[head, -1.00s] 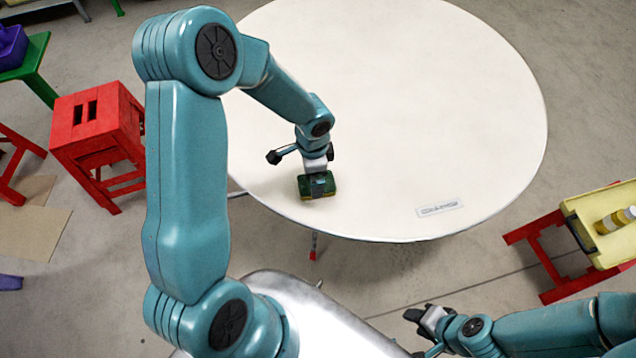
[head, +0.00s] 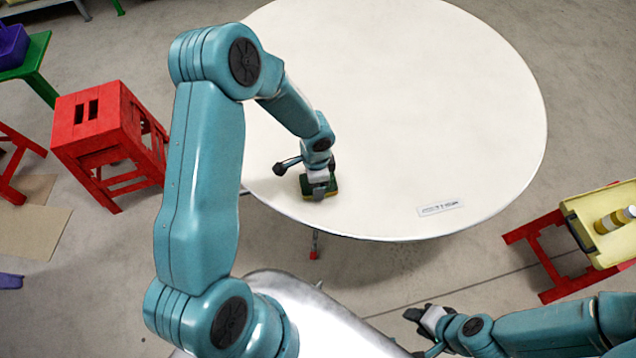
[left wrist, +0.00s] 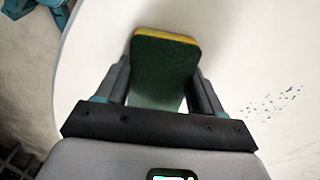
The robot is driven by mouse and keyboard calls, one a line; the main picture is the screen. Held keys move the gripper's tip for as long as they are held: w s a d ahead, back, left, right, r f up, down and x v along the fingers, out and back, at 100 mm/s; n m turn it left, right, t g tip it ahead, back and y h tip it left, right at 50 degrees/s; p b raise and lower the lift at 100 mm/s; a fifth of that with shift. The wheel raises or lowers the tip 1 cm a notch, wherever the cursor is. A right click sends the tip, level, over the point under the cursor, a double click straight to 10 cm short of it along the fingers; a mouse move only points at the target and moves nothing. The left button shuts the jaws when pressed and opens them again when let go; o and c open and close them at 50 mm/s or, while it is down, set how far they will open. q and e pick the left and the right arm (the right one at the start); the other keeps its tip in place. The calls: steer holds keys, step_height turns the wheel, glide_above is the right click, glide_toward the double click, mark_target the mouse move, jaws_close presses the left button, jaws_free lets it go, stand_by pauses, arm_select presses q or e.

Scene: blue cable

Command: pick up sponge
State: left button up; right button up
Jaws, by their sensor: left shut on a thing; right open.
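The sponge (head: 309,193) is a small block with a dark green face and a yellow layer, at the near left edge of the round white table (head: 420,110). My left gripper (head: 319,190) is over it, pointing down, with its jaws shut on the sponge. In the left wrist view the green and yellow sponge (left wrist: 165,58) sits between the two fingers (left wrist: 160,92). I cannot tell whether the sponge touches the table or is slightly above it. My right gripper (head: 421,318) is open and empty, low at the bottom right, away from the table.
A small printed label (head: 440,208) lies near the table's front edge. A red stool (head: 95,130) stands at the left. A yellow tray (head: 590,225) with yellow containers is on a red stand at the right.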

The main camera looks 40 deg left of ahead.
arm_select(q)
steer(key=shift+r, duration=0.1)
step_height(320, 180, up, 20)
steer(key=shift+p, duration=0.35)
